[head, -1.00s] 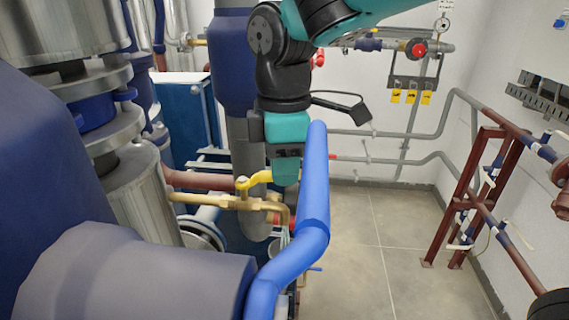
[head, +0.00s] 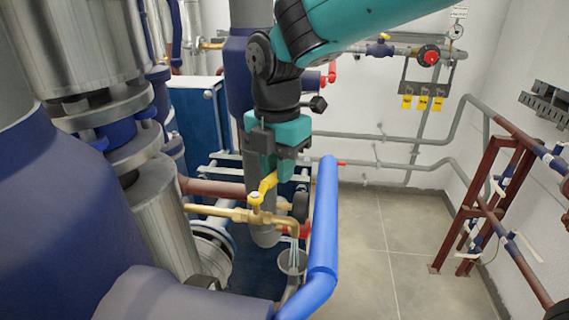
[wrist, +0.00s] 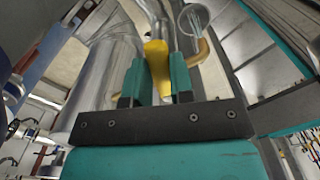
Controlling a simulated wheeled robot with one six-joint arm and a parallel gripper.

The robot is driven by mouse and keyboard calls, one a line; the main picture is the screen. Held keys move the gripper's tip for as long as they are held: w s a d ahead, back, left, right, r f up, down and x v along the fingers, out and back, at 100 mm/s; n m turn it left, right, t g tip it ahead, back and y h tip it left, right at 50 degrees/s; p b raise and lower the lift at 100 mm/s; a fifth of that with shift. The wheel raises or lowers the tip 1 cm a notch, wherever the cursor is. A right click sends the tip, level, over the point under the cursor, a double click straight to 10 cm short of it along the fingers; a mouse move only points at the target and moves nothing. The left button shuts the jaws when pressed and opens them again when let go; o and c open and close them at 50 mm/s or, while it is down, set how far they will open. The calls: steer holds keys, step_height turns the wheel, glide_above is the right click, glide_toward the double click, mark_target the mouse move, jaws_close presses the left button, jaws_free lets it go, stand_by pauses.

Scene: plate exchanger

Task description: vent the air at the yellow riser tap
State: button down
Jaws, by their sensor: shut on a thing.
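The yellow tap handle (head: 266,185) sits on a brass valve and pipe (head: 228,213) in front of the grey riser. The handle points away and slightly right from its pivot. My gripper (head: 276,176) reaches down onto its far end. In the wrist view the yellow handle (wrist: 156,62) stands between the two teal fingers (wrist: 158,82), and my gripper is shut on it. The brass spout bends down at the right over a small bucket (head: 291,264). Thin pale streaks, looking like water, run from the spout into the bucket.
A thick blue pipe (head: 324,230) rises close on the right of the tap. A large steel cylinder (head: 165,215) and blue pipework crowd the left. A red-brown pipe stand (head: 480,200) is at the right. The floor (head: 385,245) between is clear.

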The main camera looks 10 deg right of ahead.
steer(key=shift+w+a+n, duration=0.3)
steer(key=shift+a+n, duration=0.1)
steer(key=shift+n, duration=0.5)
steer(key=c, duration=1)
jaws_free()
